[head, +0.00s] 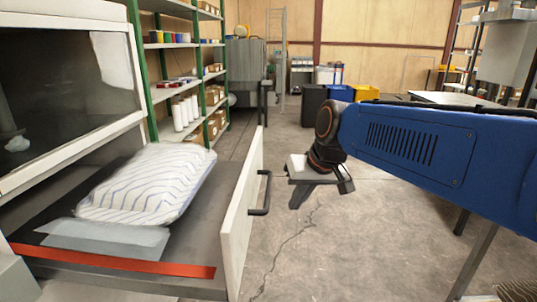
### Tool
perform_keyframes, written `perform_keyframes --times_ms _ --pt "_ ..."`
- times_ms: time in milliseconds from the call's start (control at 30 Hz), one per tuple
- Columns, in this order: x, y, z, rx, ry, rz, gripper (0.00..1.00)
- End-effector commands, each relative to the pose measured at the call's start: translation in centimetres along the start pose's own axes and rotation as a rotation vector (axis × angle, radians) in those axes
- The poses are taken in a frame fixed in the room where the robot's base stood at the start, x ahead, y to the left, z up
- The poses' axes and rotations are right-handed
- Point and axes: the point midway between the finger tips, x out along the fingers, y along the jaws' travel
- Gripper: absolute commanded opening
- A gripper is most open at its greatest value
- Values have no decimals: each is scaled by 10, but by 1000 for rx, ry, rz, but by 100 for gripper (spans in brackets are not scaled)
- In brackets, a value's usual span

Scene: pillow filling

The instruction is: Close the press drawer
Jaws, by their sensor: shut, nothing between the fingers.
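The press drawer (192,252) is pulled out on the left, below the press housing. Its pale front panel (240,222) stands upright and carries a dark bar handle (263,195) on its outer side. A white pillow with blue stripes (150,184) lies in the drawer on a dark surface. My gripper (299,196) is right of the handle, apart from it, with a gap of bare floor showing between them in the picture. It is shut and holds nothing. The exact depth between gripper and handle is hard to tell.
The press (68,95) has a dark window above the drawer. A grey sheet (108,236) and a red strip (120,262) lie at the drawer's near side. Green shelving (144,75) stands behind. Blue and yellow bins are far back. The concrete floor (290,250) right of the drawer is clear.

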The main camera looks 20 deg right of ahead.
Motion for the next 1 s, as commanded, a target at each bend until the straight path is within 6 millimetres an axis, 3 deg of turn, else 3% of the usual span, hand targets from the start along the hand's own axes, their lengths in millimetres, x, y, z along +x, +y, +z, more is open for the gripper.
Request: perform_keyframes --times_ms 33,300,500,700,1000 --pt "-1 2 -23 24 4 -12 0" --pt "-5 21 -135 130 44 -93 0" --pt "-4 46 -207 196 81 -147 0" --pt "-3 62 -244 227 106 -175 0" --pt "16 61 -252 232 108 -182 0"
